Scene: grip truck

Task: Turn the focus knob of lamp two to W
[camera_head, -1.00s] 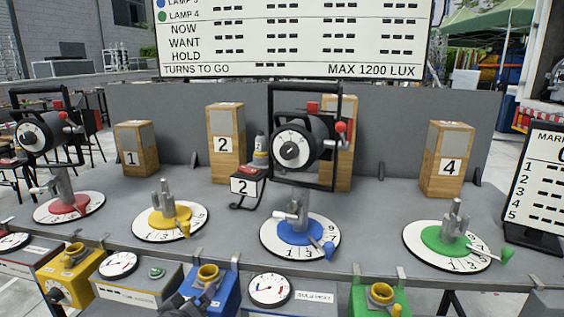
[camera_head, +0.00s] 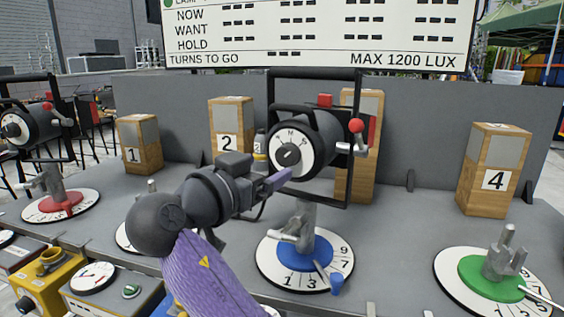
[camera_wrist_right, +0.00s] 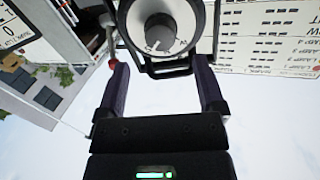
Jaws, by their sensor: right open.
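The middle lamp, a black lamp head (camera_head: 318,140) in a black yoke, stands on the blue hub (camera_head: 303,254) of a numbered white disc. Its front has a white dial with a dark round focus knob (camera_head: 289,155); I make out an M near the top, but not the knob's setting. My right gripper (camera_head: 280,180) is just left of and below the dial, fingers toward it. In the right wrist view, the gripper (camera_wrist_right: 163,68) is open and empty, with the knob (camera_wrist_right: 157,32) beyond and between the fingertips, apart from them. My left gripper is not in view.
Another lamp (camera_head: 35,125) stands on a red hub at the left. A green hub (camera_head: 490,278) is at the right. Numbered wooden blocks (camera_head: 492,170) stand along the grey back wall. A red ball (camera_head: 357,125) sticks out beside the lamp head. A white board (camera_head: 330,35) is behind.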

